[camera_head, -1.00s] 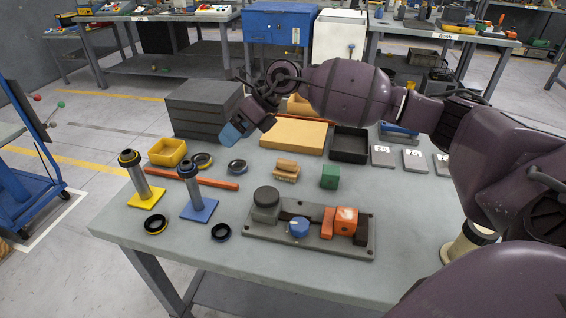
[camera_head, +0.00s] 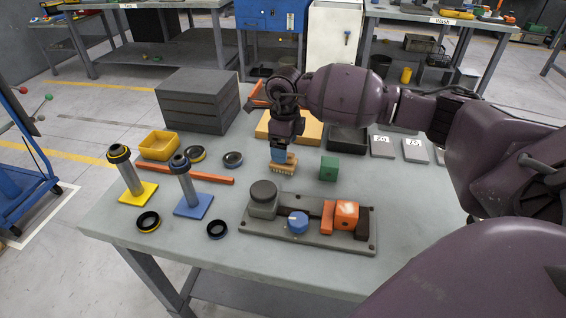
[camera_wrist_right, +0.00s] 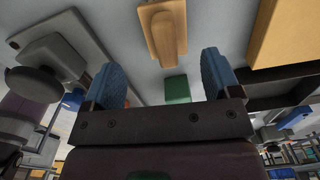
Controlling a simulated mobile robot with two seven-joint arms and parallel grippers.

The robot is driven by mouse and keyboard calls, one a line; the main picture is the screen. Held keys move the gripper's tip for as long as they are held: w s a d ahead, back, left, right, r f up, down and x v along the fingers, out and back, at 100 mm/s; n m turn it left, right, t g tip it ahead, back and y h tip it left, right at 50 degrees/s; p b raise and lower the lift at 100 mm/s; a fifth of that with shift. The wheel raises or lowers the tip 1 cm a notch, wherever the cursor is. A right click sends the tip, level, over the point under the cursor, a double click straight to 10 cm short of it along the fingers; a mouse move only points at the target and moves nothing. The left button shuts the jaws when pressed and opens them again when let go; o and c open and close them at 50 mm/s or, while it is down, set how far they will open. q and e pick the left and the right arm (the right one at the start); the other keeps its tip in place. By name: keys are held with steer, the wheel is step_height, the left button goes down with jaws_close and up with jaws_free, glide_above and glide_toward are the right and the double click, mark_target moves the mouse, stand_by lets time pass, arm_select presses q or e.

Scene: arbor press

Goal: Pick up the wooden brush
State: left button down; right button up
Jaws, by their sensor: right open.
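The wooden brush (camera_head: 286,168) lies on the grey table, its bristles toward the front. In the head view my right gripper (camera_head: 278,155) covers part of it from above. In the right wrist view the brush (camera_wrist_right: 163,30) shows its wooden back, beyond the tips and roughly between the two blue fingers. My right gripper (camera_wrist_right: 162,75) is open, with nothing between its fingers. I cannot tell the exact gap between the fingertips and the brush. My left gripper is in neither current view.
A green block (camera_head: 328,168) sits just right of the brush. A dark open box (camera_head: 347,140) and a tan block (camera_head: 268,128) stand behind. The press fixture plate (camera_head: 270,231) lies in front. A dark grey stack (camera_head: 195,105) is at back left.

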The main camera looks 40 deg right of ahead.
steer(key=shift+w+d+f+b, duration=0.1)
steer(key=shift+w+f+b, duration=0.05)
steer(key=shift+f, duration=0.8)
steer(key=shift+w+d+f+b, duration=0.1)
steer(key=shift+f+b, duration=0.05)
steer(key=shift+f, duration=0.8)
steer(key=shift+w+f+b, duration=0.15)
steer(key=shift+f, duration=0.8)
steer(key=shift+c, duration=0.3)
steer(key=c, duration=1)
